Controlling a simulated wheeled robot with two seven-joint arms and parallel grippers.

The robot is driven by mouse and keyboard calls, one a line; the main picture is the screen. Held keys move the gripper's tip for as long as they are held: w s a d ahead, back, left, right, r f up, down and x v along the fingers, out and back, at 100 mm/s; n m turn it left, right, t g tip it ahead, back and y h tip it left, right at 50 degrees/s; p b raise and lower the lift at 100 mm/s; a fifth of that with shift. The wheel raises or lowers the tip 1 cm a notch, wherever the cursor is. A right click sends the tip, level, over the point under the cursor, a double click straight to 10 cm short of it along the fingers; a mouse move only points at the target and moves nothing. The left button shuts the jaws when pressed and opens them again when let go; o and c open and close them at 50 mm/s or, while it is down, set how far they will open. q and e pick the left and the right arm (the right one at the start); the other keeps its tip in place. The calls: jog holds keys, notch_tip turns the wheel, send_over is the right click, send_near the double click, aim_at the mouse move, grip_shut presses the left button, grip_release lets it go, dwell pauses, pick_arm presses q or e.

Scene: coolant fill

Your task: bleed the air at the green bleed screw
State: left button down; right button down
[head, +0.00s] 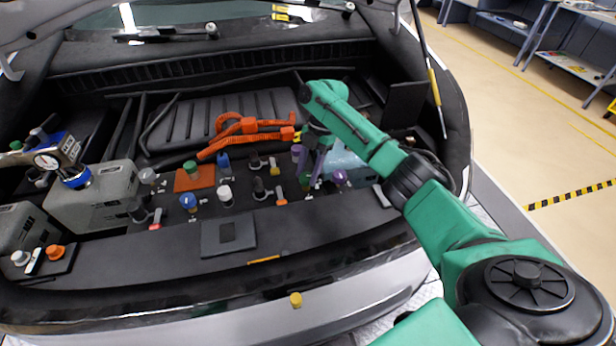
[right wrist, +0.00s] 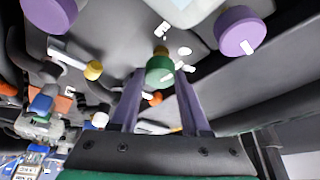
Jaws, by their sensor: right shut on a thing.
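The green bleed screw (right wrist: 159,72) is a round green knob, seen between the fingertips of my right gripper (right wrist: 158,80) in the right wrist view. The two dark purple-grey fingers are closed on its sides. In the head view my right gripper (head: 315,172) reaches down into the right part of the bay, and its fingers and wrist mostly hide the screw there. My left gripper is not in view.
Purple caps (head: 340,177) stand close beside the gripper; two show large in the wrist view (right wrist: 240,30). Orange hoses (head: 235,128) run behind. Blue, white and dark caps stand to the left. A green cap (head: 190,167) is on an orange plate. A pressure gauge (head: 46,161) is far left.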

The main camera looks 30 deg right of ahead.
jog(key=shift+n, duration=0.5)
jog(key=shift+c, duration=1.9)
grip_release()
jog(key=v, duration=1.2)
jog(key=shift+w+b, duration=0.2)
jog(key=shift+b, duration=0.1)
jog(key=shift+a+f, duration=0.1)
